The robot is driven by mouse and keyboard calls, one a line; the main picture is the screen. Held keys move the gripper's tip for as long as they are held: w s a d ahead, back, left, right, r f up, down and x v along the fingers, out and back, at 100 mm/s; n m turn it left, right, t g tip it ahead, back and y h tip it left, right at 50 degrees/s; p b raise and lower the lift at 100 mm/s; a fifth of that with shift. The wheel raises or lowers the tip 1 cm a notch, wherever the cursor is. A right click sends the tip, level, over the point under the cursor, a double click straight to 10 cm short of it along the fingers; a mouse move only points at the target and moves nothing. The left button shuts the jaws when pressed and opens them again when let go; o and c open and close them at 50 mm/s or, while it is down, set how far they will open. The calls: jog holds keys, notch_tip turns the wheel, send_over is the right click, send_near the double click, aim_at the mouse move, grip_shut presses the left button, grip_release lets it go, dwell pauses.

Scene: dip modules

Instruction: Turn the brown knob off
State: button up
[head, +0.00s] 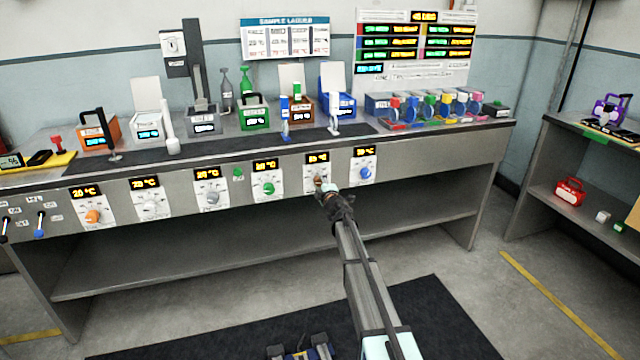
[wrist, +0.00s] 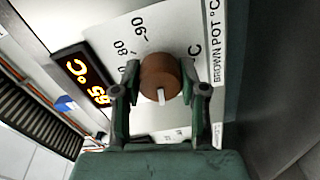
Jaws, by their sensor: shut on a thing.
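The brown knob (wrist: 160,76) sits on a white plate marked "BROWN POT °C" (wrist: 216,40) in the wrist view. My gripper (wrist: 160,84) has one finger on each side of it and is shut on it. The knob's white pointer mark faces the bottom of the wrist view, toward my palm. Scale marks 80 and 90 show beside the knob; others are hidden by a finger. A lit display (wrist: 86,76) on the plate seems to read 65 °C, turned sideways. In the head view, my gripper (head: 326,190) is at the bench front and mostly hides the knob.
Knobs in other colours line the bench front: blue (head: 366,173) to the right, green (head: 268,188), grey (head: 211,197), white (head: 150,206) and orange (head: 93,216) to the left. Coloured pots stand on the bench top (head: 420,140). Below is an open shelf (head: 200,272).

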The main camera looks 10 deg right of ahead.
jog(key=o, duration=1.1)
jog(key=shift+w, duration=0.1)
jog(key=shift+o, duration=0.2)
jog(key=s+d, duration=0.2)
jog(key=s, duration=1)
